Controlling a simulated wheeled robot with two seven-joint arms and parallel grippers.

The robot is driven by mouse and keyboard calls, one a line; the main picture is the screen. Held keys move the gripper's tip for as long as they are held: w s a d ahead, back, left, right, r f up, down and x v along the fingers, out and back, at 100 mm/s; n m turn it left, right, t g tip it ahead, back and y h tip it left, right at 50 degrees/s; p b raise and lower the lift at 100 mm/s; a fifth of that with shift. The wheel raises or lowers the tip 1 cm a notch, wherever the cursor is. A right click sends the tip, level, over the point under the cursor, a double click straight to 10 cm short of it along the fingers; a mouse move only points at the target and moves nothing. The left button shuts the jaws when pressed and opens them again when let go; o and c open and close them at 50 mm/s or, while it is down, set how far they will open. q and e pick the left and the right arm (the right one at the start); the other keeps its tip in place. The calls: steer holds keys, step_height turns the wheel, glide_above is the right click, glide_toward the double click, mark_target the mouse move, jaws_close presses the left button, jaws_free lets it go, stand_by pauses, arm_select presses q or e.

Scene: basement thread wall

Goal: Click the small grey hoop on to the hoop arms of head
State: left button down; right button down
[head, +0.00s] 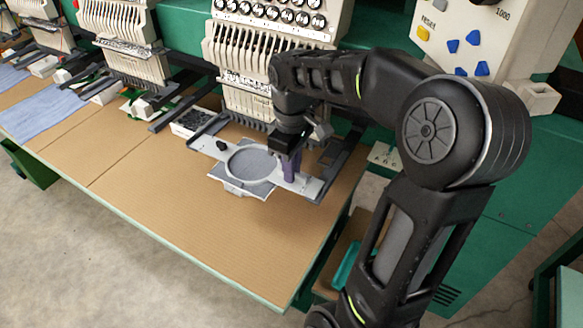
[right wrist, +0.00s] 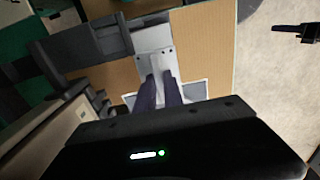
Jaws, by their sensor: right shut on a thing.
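The small grey hoop (head: 233,177) lies roughly level at the front of the nearest embroidery head (head: 245,95), a round ring with flat light-grey brackets on both sides. The dark left hoop arm (head: 208,130) and right hoop arm (head: 343,160) reach out from the head beside the bracket ends. I cannot tell whether the brackets are clipped or only near the arms. My right gripper (head: 290,168), with purple fingers, is shut on the hoop's right bracket. The right wrist view shows the pale bracket (right wrist: 153,63) between the fingers (right wrist: 159,92). My left gripper is not seen.
The tan table (head: 190,225) is clear in front of the hoop. A small compartment tray (head: 190,122) sits left of the hoop. Other heads (head: 125,45) with blue cloth (head: 60,103) stand further left. A control panel (head: 465,35) is at upper right.

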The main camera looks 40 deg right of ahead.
steer(key=c, duration=1.4)
jaws_free()
